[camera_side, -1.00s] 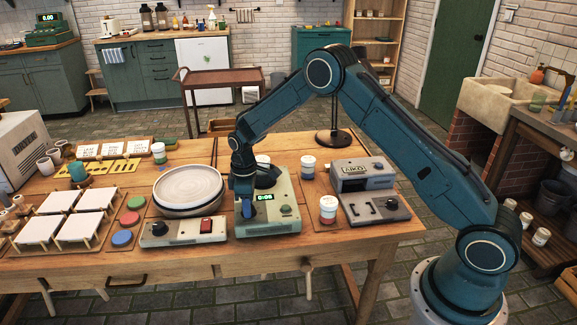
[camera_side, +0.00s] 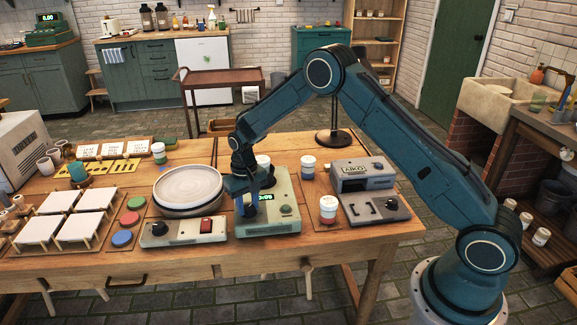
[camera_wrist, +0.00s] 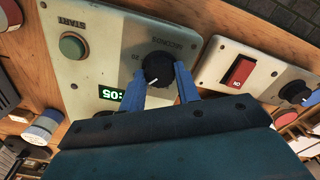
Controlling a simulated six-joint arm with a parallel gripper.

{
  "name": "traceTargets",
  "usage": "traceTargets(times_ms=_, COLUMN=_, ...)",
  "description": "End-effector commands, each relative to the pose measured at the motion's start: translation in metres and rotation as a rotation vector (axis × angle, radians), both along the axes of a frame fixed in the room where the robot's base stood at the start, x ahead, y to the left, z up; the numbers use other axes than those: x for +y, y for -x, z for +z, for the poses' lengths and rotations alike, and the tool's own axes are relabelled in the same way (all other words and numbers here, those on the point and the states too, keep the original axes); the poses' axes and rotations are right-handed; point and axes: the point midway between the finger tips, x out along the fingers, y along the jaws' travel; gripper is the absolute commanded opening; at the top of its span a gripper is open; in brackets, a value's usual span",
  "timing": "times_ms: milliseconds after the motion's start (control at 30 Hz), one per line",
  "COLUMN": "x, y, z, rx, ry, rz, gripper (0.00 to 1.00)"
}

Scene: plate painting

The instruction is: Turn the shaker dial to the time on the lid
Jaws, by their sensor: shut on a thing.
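The shaker (camera_side: 272,217) is a pale grey-green box in the middle of the bench, with a lit green display (camera_side: 263,197). In the wrist view its black dial (camera_wrist: 158,70) with a white pointer line sits under the word SECONDS. My gripper (camera_wrist: 160,82) is shut on the dial, with a blue finger on each side of it. A green START button (camera_wrist: 73,46) is on the same panel. A jar with a pale lid (camera_side: 263,161) stands behind my gripper; I cannot read its lid.
A control box with a red switch (camera_wrist: 238,71) sits close beside the shaker. A grey turntable (camera_side: 188,188) is left of it. A red-and-white jar (camera_side: 328,209) and the AIKO device (camera_side: 363,176) stand to the right.

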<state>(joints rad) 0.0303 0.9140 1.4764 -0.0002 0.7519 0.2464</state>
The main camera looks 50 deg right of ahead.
Motion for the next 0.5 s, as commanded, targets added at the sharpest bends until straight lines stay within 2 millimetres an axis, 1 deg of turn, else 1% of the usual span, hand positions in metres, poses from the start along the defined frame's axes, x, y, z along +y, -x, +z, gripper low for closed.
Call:
traceTargets(times_ms=200, x=-0.0002, y=-0.0009, z=0.0015, rx=-0.003, ry=0.0, rz=-0.167, gripper=0.09)
traceTargets(times_ms=500, x=-0.0004, y=-0.0009, z=0.0016, rx=-0.003, ry=0.0, rz=-0.294, gripper=0.09)
